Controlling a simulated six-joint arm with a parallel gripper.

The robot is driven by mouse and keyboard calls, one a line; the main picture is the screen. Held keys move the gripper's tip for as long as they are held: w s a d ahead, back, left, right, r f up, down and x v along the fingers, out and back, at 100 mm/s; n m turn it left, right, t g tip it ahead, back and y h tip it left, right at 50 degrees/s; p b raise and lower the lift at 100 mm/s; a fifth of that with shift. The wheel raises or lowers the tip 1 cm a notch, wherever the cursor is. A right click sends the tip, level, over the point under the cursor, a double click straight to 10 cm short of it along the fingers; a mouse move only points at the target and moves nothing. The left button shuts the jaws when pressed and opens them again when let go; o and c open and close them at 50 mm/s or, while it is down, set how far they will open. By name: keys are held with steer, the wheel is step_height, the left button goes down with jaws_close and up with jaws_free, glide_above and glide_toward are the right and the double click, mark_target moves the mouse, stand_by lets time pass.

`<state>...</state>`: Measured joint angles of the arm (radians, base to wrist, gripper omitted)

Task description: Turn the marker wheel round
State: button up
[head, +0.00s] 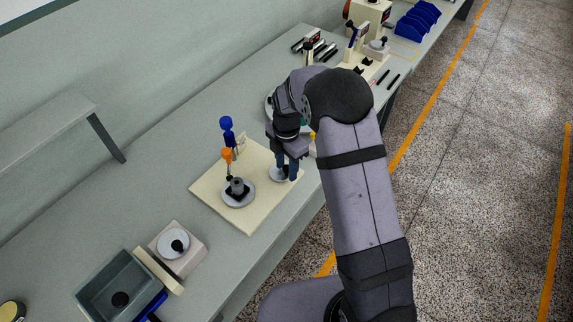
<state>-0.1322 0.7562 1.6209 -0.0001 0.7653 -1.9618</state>
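My gripper (287,172) points down over the right corner of a cream board (222,189) on the bench. Its two dark fingertips are at a small pale disc (274,174), which they partly hide. I cannot tell whether they hold anything there. On the same board, to the left of my gripper, a larger grey disc (229,199) carries a dark hub with a grey knob. I cannot tell for sure which disc is the marker wheel.
A grey bin (118,270) and a cream block with a round dial (172,243) stand at the front left. A round plate (270,104) shows partly behind my arm. Further back are dark tools, cream devices and blue racks (418,20).

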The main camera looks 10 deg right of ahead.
steer(key=shift+f, duration=0.3)
jaws_close()
